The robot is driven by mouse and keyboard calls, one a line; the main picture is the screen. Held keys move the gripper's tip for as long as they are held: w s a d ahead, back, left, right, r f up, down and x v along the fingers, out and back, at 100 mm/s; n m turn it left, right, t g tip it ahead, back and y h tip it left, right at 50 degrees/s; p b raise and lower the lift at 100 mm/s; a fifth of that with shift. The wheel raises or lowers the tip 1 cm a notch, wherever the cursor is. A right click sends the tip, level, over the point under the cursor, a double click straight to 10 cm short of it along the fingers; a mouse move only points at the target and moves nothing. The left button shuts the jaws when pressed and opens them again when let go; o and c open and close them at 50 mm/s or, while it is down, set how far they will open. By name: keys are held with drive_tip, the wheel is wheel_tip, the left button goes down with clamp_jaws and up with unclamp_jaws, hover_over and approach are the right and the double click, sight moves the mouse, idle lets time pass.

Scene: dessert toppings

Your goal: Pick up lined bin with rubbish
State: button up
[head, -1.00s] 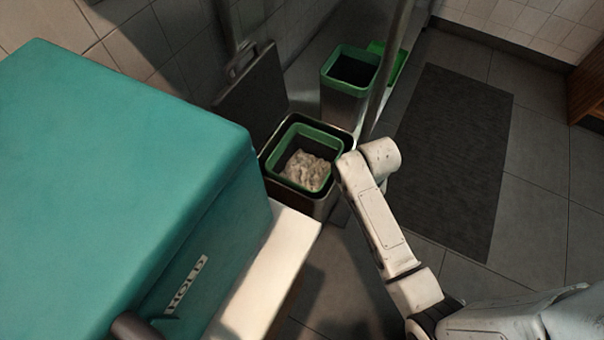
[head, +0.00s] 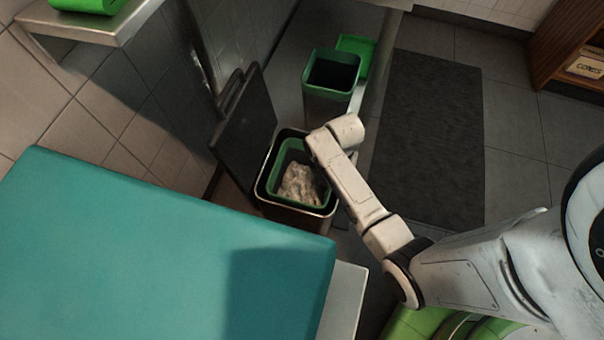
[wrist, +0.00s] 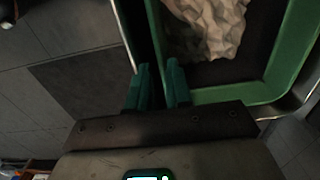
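The lined bin with rubbish (head: 272,172) has a green rim, and pale crumpled rubbish (head: 300,184) lies in it. It sits inside a dark outer bin (head: 289,220) with a metal rim, whose black lid (head: 247,128) stands open. In the wrist view the bin's green rim (wrist: 290,65) and the rubbish (wrist: 205,28) show close up. My gripper (wrist: 158,72) points down at the bin's edge, its two teal fingertips apart with a dark gap between them. The green wall runs down towards that gap. Contact with the rim is unclear. In the head view my arm hides the fingers.
A second green-rimmed bin (head: 331,76) stands behind, beside a metal post. A teal box (head: 160,270) fills the lower left, close to the bin. A dark mat (head: 430,140) lies on the open tiled floor to the right. A shelf (head: 95,30) juts out at the upper left.

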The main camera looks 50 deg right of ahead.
drive_tip(key=shift+a+f+b, duration=0.1)
drive_tip(key=shift+f+b, duration=1.3)
drive_tip(key=shift+f, duration=2.05)
drive_tip(key=shift+c, duration=0.2)
clamp_jaws()
